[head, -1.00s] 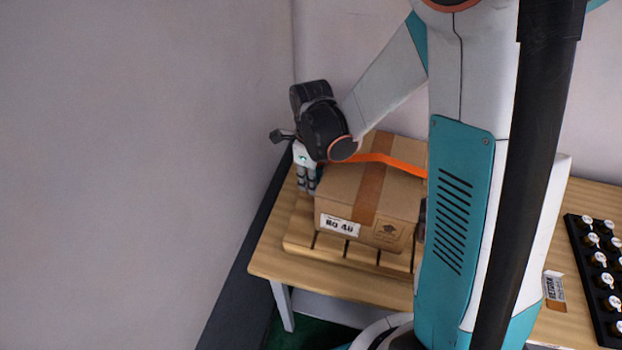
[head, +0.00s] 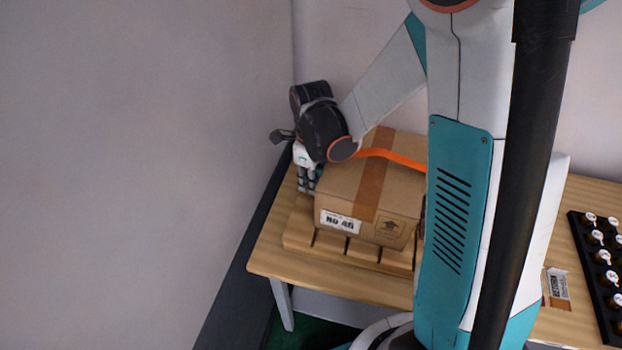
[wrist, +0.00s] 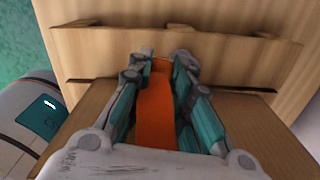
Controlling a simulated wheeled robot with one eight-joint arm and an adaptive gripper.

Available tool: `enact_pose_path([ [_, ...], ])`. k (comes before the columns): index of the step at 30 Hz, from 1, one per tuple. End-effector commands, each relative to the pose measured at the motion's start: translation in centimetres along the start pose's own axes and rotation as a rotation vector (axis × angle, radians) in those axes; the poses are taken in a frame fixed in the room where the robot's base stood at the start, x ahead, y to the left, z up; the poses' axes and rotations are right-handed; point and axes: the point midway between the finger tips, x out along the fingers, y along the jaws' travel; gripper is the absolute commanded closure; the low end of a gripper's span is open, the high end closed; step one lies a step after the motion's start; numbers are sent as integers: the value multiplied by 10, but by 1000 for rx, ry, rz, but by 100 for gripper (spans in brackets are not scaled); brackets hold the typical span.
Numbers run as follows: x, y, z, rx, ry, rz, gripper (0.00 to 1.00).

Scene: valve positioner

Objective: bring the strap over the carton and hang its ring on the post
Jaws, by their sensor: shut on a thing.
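The cardboard carton (head: 340,190) sits on a wooden slatted pallet (head: 298,230) on the table. The orange strap (head: 395,157) runs over the carton's top from behind my arm towards my gripper. My gripper (head: 307,190) points down just past the carton's left side, near the pallet. In the wrist view my gripper (wrist: 160,62) is shut on the strap (wrist: 156,115), whose orange band lies between the fingers. The ring and the post cannot be made out. The strap's far end is hidden behind my arm.
The wooden table (head: 350,285) has a bare strip in front of the pallet. A black rack (head: 600,290) with several white-topped items stands at the right, beside a small printed label (head: 557,288). A wall is close on the left.

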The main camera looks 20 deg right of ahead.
Motion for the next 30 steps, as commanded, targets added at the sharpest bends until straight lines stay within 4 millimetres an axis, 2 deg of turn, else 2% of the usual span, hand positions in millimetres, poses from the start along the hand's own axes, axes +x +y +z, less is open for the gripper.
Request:
enact_pose_path([
  [8, 7, 0, 0, 0, 0, 0, 100],
  [9, 7, 0, 0, 0, 0, 0, 76],
  [12, 6, 0, 0, 0, 0, 0, 57],
  [23, 5, 0, 0, 0, 0, 0, 57],
  [26, -2, 0, 0, 0, 0, 0, 57],
  [30, -21, 0, 0, 0, 0, 0, 57],
])
